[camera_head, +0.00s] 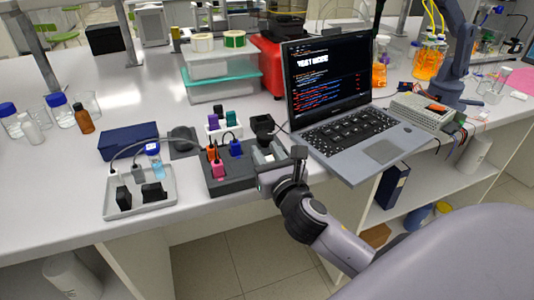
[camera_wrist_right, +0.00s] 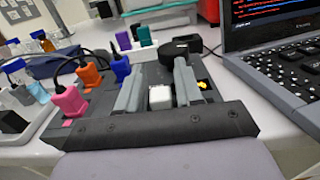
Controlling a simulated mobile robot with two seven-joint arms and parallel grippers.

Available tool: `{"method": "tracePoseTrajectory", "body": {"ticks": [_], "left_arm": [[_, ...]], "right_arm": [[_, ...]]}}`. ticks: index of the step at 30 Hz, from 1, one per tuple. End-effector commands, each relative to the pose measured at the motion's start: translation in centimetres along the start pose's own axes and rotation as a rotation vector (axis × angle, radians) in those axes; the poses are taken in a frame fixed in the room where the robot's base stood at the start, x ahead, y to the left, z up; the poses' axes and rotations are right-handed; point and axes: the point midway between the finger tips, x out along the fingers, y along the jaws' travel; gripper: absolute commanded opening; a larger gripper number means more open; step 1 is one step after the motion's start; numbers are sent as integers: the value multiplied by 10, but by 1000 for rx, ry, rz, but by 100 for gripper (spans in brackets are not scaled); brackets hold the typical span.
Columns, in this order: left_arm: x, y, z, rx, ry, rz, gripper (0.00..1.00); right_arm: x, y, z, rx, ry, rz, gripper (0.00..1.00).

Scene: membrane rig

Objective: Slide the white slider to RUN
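The white slider (camera_wrist_right: 160,97) is a small pale block on the dark grey rig (camera_wrist_right: 100,100). In the wrist view it shows between the two fingers of my right gripper (camera_wrist_right: 163,80). The fingers are apart, one on each side of the block. I cannot tell whether they touch it. In the head view my right gripper (camera_head: 268,160) is at the right end of the rig (camera_head: 232,186), and the slider is not clear there. No RUN label can be read. My left gripper is not in view.
Pink (camera_wrist_right: 68,101), orange (camera_wrist_right: 90,74) and blue (camera_wrist_right: 120,68) plugs stand left of the gripper. A black round knob (camera_wrist_right: 180,48) is just beyond the fingers. An open laptop (camera_head: 335,95) stands close on the right. A grey tray (camera_head: 140,195) with black parts lies left.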

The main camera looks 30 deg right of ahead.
Motion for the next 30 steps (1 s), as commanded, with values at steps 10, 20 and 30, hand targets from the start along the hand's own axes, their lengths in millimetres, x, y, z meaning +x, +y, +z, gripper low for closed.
{"method": "tracePoseTrajectory", "body": {"ticks": [10,20,30], "left_arm": [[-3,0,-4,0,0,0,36],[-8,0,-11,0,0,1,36],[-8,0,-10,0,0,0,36]], "right_arm": [[0,-10,0,-3,2,-3,0],[0,-41,-1,-1,2,-2,0],[0,-42,0,-2,1,-5,47]]}}
